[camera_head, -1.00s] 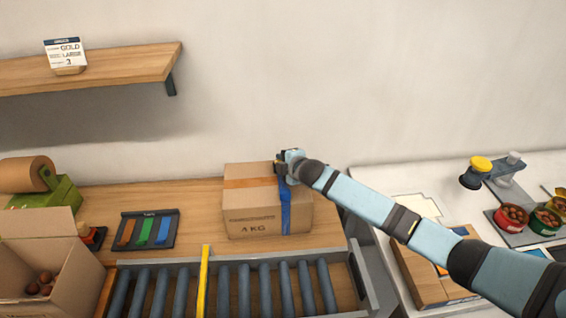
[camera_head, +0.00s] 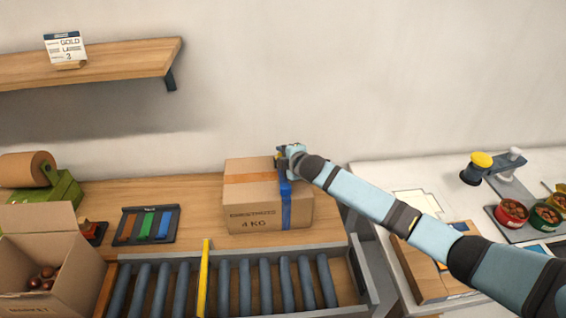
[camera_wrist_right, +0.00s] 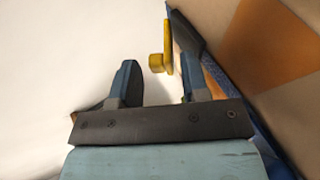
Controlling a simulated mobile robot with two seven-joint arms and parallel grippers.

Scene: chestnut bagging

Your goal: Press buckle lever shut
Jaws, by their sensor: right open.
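A closed cardboard box (camera_head: 250,210) marked 4 KG stands on the wooden bench, with a blue strap (camera_head: 286,207) around it near its right end. The box also fills the right side of the right wrist view (camera_wrist_right: 290,45). A buckle with a yellow lever (camera_wrist_right: 167,45) shows in that view, beside the box. My right gripper (camera_head: 281,159) is at the top of the box by the strap. In the wrist view its blue fingers (camera_wrist_right: 158,82) are apart, with the lever's rounded end just beyond the gap. Whether they touch it is unclear. My left gripper is out of view.
A roller conveyor (camera_head: 225,285) with a yellow bar (camera_head: 204,280) lies in front of the box. An open carton (camera_head: 40,220) with chestnuts is at left, near a strap tray (camera_head: 150,242). A white table (camera_head: 370,180) is at right. The wall is close behind.

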